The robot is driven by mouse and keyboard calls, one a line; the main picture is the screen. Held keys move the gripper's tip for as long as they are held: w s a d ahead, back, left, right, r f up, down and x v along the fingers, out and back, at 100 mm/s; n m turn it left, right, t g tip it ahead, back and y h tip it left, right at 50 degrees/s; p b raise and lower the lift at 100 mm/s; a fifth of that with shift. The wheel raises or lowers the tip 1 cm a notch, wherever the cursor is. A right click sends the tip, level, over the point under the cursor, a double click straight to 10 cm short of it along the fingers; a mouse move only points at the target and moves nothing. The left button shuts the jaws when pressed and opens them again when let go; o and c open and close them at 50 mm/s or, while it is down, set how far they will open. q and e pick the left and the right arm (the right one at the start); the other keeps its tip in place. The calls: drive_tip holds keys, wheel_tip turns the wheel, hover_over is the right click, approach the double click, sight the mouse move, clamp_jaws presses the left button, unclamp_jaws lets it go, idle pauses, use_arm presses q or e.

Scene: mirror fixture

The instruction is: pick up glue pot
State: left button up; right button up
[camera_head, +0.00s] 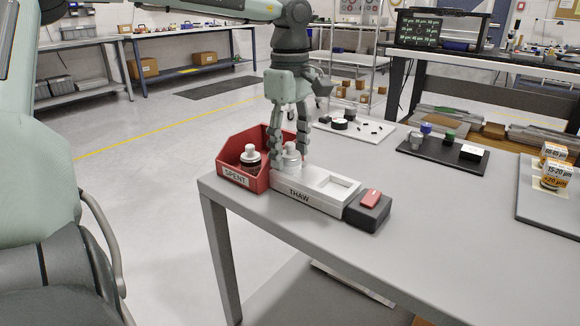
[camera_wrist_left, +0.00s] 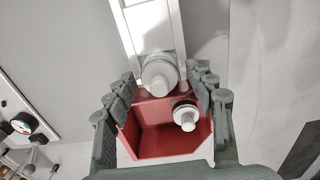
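A pale grey pot with a white cap (camera_head: 291,155) stands upright at the left end of the white block marked THAW (camera_head: 299,194). I take it for the glue pot; it also shows in the left wrist view (camera_wrist_left: 159,76). My left gripper (camera_head: 289,148) points down over it, one finger on each side. In the left wrist view the fingers (camera_wrist_left: 166,76) are spread, with gaps between them and the pot. A second, darker pot with a white cap (camera_head: 250,157) sits in the red SPENT bin (camera_head: 232,178). My right gripper is not in view.
A dark box with a red top piece (camera_head: 371,198) joins the right end of the THAW block. A white mat (camera_head: 370,132), a black tray (camera_head: 440,150) and orange-white boxes (camera_head: 556,174) lie farther back and right. The grey tabletop (camera_head: 440,220) is clear in front.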

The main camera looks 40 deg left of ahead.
use_arm(q)
clamp_jaws()
drive_tip(key=shift+r, duration=0.15)
